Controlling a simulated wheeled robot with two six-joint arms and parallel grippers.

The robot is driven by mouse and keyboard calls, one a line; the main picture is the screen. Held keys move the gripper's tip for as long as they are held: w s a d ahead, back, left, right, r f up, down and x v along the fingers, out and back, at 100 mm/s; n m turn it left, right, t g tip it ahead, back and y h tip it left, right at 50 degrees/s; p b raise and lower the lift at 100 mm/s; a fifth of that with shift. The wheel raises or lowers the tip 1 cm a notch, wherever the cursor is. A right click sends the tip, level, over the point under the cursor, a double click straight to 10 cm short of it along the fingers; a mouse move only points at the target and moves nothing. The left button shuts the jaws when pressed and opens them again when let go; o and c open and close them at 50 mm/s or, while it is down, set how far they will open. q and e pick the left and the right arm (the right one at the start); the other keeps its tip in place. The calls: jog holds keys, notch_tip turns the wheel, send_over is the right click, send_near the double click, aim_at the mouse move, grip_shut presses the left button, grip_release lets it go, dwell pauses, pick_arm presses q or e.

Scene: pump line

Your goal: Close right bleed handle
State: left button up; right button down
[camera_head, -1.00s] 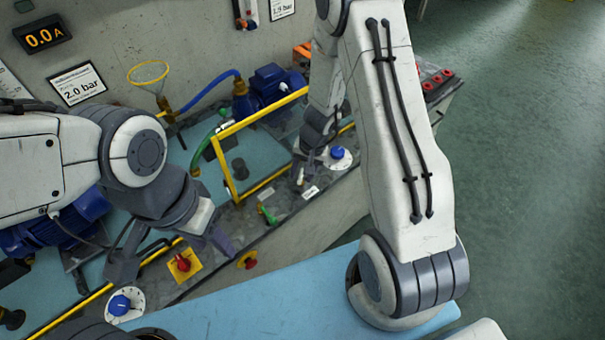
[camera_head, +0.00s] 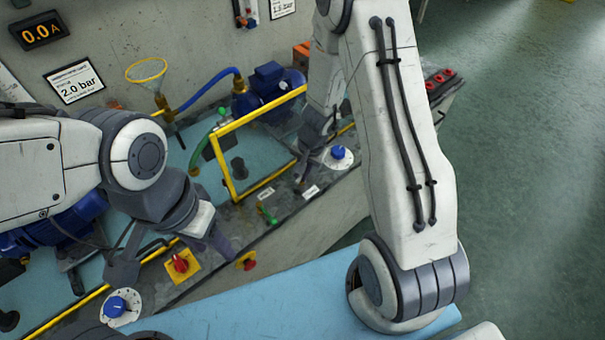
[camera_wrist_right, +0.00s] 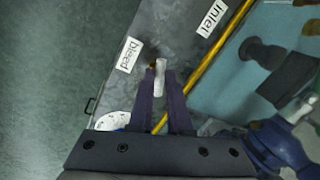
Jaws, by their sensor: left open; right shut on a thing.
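The right bleed handle is a pale, short lever (camera_wrist_right: 161,78) in the right wrist view, beside the "bleed" label (camera_wrist_right: 128,54), with a small brass part at its base. My right gripper (camera_wrist_right: 160,83) has its two dark fingers on either side of the lever, shut on it. In the head view this gripper (camera_head: 300,172) is down at the bench edge, and the handle is hard to make out there. My left gripper (camera_head: 170,258) is open with nothing between its fingers, near a red knob on a yellow plate (camera_head: 181,264).
A yellow frame (camera_head: 225,165) stands left of my right gripper. A green handle (camera_head: 266,213) is on the bench front. Blue dials sit at the right (camera_head: 338,153) and lower left (camera_head: 116,306). A blue pump (camera_head: 268,85) is behind. Open floor (camera_head: 520,180) lies right.

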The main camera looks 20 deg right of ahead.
jog(key=shift+a+m+b, duration=0.1)
jog(key=shift+m+b, duration=0.25)
jog(key=shift+m, duration=0.75)
jog(key=shift+m+h, duration=0.4)
jog(key=shift+m, duration=0.8)
jog(key=c, duration=0.9)
grip_release()
jog(key=shift+o, duration=0.2)
jog(key=shift+r, duration=0.15)
notch_tip(320, 180, up, 10)
jog(key=s+p, duration=0.1)
jog(key=p, duration=0.6)
jog(key=shift+s+d+p, duration=0.25)
jog(key=shift+s+p, duration=0.05)
jog(key=shift+s, duration=0.1)
